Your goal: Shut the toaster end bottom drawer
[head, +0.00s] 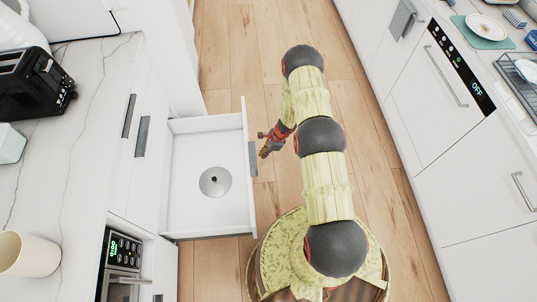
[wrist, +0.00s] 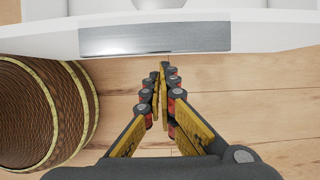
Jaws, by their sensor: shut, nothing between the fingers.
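The bottom drawer (head: 196,203) at the toaster end is pulled well out from the left cabinet in the head view. It is white inside and holds one round metal lid-like object (head: 215,181). Its grey handle (head: 253,158) is on the front, and shows large in the wrist view (wrist: 155,39). The black toaster (head: 32,82) stands on the counter above. My gripper (head: 264,152) is just right of the drawer front, near the handle. In the wrist view my gripper (wrist: 161,68) is shut and empty, its tips close below the handle; whether they touch is unclear.
The left counter (head: 80,120) also bears a cream cup (head: 28,254). An oven with a green display (head: 123,250) is below it. White cabinets and an appliance marked OFF (head: 440,80) line the right side. Bare wooden floor (head: 235,50) lies between.

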